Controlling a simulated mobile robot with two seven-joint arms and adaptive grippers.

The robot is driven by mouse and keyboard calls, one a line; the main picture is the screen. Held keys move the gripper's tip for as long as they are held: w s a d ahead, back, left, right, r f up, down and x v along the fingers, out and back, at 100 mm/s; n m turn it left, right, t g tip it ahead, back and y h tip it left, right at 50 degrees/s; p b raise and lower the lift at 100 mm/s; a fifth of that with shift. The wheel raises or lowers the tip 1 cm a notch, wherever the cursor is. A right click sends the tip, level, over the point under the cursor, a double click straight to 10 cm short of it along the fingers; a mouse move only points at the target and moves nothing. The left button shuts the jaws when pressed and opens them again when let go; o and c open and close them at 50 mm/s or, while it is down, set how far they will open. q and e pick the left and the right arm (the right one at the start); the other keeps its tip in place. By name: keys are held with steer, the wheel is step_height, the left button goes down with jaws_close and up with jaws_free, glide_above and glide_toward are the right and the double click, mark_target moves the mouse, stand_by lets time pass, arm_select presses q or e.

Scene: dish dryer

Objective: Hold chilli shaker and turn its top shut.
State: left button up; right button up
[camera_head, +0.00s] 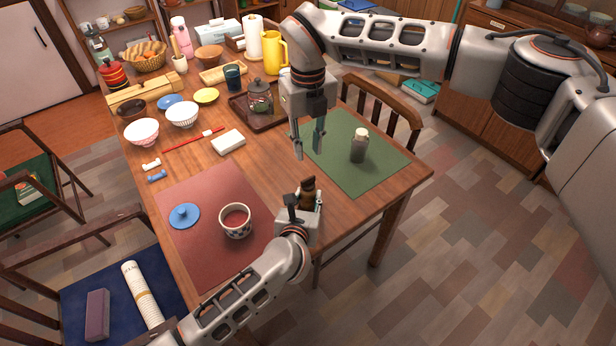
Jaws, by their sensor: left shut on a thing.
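The chilli shaker appears to be the small dark brown container (308,187) near the table's right front edge. My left gripper (305,202) is shut on it and hides its lower part. The shaker looks roughly upright, but its top is too small to tell whether it is open or shut. My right gripper (309,147) is above the table, higher in the picture than the shaker and apart from it. Its fingers point down, spread apart with nothing between them.
A grey bottle with a cream cap (359,146) stands on the green mat (335,170) to the right. A cup of red liquid (235,221) and a blue lid (184,216) are on the red mat (190,260). A teapot (260,98) stands behind my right gripper.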

mark_target(308, 179)
step_height(308, 179, down, 10)
steer(key=n, duration=1.9)
steer(key=shift+f+n, duration=0.15)
steer(key=shift+n, duration=0.15)
jaws_close()
